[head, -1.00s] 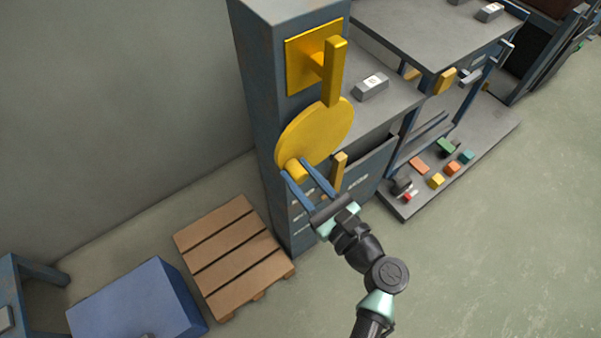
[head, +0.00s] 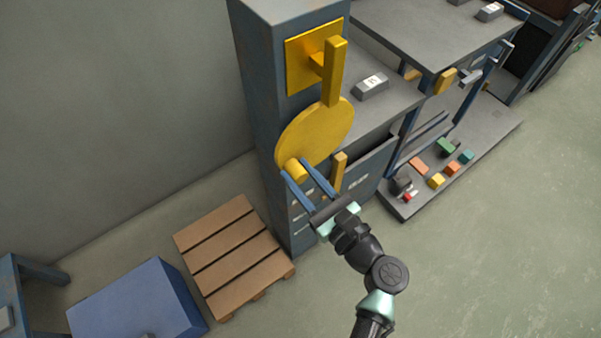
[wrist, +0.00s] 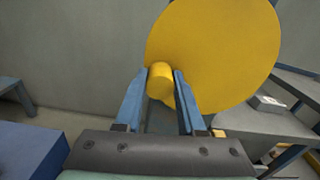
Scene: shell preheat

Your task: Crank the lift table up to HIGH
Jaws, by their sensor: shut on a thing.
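The yellow crank disc (head: 318,132) is on the front of the blue-grey column (head: 258,90). Its yellow knob (head: 295,170) sticks out at the disc's lower left. My gripper (head: 303,172) has its blue fingers on either side of the knob and is shut on it. In the wrist view the knob (wrist: 161,80) sits between the fingertips, with the disc (wrist: 215,50) behind. A yellow lever (head: 334,72) stands on a square yellow plate (head: 300,66) above the disc. The grey table top (head: 425,35) at the upper right bears a small grey label block (head: 490,12); I cannot tell which surface is the lift table.
A wooden pallet (head: 235,255) and a blue box (head: 140,300) are on the floor at the lower left. A low grey platform (head: 485,125) with several coloured blocks is at the right. Another yellow handle (head: 339,172) stands close to my gripper. The floor at the right is clear.

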